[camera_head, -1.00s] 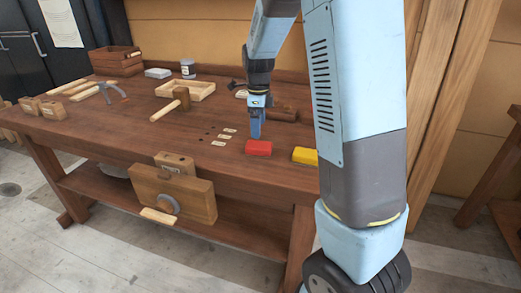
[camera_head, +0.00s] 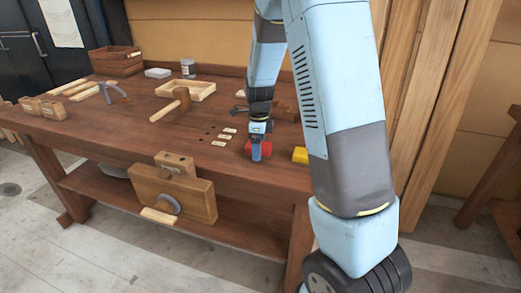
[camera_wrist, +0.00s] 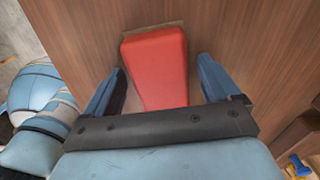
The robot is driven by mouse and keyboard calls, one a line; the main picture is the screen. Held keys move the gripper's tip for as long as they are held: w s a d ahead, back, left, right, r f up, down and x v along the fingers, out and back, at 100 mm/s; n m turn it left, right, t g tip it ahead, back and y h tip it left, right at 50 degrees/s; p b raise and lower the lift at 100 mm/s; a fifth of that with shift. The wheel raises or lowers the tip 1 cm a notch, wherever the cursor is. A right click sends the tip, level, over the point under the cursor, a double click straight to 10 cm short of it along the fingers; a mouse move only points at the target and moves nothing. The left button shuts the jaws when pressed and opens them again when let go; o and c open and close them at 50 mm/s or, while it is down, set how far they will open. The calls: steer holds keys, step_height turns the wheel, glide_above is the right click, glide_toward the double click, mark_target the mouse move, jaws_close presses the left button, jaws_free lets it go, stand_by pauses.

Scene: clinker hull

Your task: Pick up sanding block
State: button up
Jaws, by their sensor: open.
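A red block (camera_head: 267,149) with a tan underside lies on the workbench near its front edge; I take it to be the sanding block. My gripper (camera_head: 256,153) is at the block, pointing down, and partly hides it. In the wrist view the red block (camera_wrist: 158,65) lies between the two blue fingers of my gripper (camera_wrist: 160,64). The jaws are open, with a gap showing on each side of the block. The near end of the block is hidden by the gripper's dark crossbar.
A yellow block (camera_head: 299,154) lies just right of the red one, partly behind my arm. Small pale tags (camera_head: 223,137) lie to the left.

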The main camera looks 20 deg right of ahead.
steer(key=c, duration=1.2)
steer(key=shift+r, duration=0.55)
step_height(320, 180, up, 3)
steer(key=shift+s+f, duration=0.15)
steer(key=shift+f, duration=0.05)
steer(key=s+a+r, duration=0.1)
steer(key=s+r, duration=0.8)
steer(key=s, duration=0.4)
steer(key=shift+s+a+r, duration=0.15)
steer(key=shift+s, duration=0.2)
